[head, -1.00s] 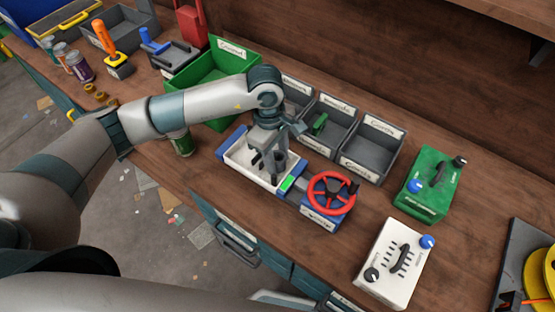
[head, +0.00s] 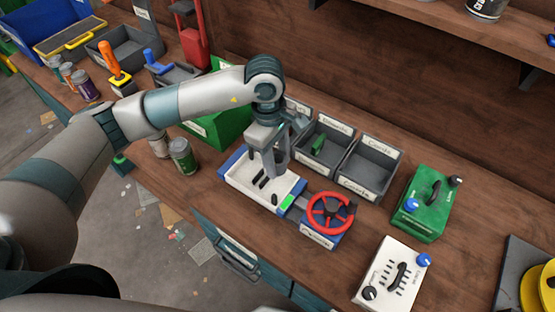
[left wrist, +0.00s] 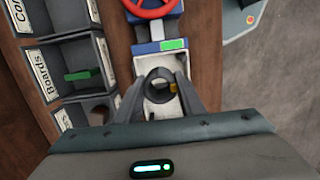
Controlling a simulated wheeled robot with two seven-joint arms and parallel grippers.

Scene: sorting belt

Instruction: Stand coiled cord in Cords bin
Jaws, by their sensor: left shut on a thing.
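My left gripper (head: 270,174) is over the white tray with blue ends (head: 234,181) in the head view. In the left wrist view, its fingers (left wrist: 159,98) are shut on a black ring-shaped coil, the coiled cord (left wrist: 158,74). The coil is hard to make out in the head view, where the fingers hide most of it. The Cords bin (head: 372,158) is an empty-looking grey bin at the right end of the bin row, right of the gripper. My right gripper is not in view.
The Boards bin (head: 331,137), holding a green piece (head: 317,144), stands left of the Cords bin. A red wheel (head: 349,219) on a blue base is right of the tray. A green box (head: 424,210) and a white box (head: 378,292) stand farther right. Cans (head: 182,158) stand left.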

